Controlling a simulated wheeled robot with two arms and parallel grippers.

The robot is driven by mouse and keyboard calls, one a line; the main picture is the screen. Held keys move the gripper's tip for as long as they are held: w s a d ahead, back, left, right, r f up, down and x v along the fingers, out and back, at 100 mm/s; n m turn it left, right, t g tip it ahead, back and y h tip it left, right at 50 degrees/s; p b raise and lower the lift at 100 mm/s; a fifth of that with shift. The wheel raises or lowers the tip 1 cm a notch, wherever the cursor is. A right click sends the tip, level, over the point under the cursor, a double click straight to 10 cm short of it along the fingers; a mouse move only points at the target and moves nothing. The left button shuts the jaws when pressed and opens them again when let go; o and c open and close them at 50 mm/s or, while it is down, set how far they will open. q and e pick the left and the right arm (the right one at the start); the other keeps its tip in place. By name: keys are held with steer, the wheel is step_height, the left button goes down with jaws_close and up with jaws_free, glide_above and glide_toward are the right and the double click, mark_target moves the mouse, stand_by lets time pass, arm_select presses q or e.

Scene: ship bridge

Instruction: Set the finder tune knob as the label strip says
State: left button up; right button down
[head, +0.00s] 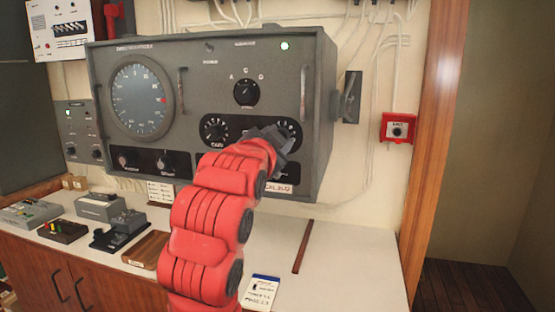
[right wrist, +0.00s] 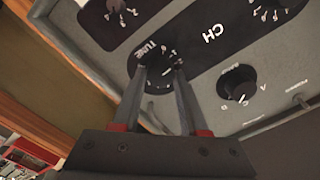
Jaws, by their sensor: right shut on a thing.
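The grey finder unit (head: 215,75) has a round dial on the left and knobs on the right. The tune knob, at the lower right of its face, is largely hidden by my gripper in the head view; part of its black numbered dial (head: 290,126) shows. In the right wrist view the dial (right wrist: 158,88) sits beside the "TUNE" lettering. My right gripper (head: 277,138) reaches the panel, and its two fingers (right wrist: 165,78) are shut on the tune knob. I cannot read the knob's setting. A small white label (head: 279,188) sits below the knob, its text too small to read surely. My left gripper is out of view.
A "CARD"-like lettered knob (head: 214,130) is left of the tune knob, and a selector knob (head: 245,92) is above. A vertical handle (head: 304,94) stands close on the right. A printed card (head: 262,291) lies on the white counter (head: 350,265).

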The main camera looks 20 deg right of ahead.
steer(key=shift+f+m+b, duration=0.15)
steer(key=shift+m+b, duration=0.85)
steer(key=shift+m, duration=0.6)
steer(key=shift+c, duration=2.2)
jaws_free()
steer(key=b+v, duration=0.2)
steer(key=v, duration=1.5)
steer(key=shift+s, duration=0.2)
steer(key=shift+a, duration=0.1)
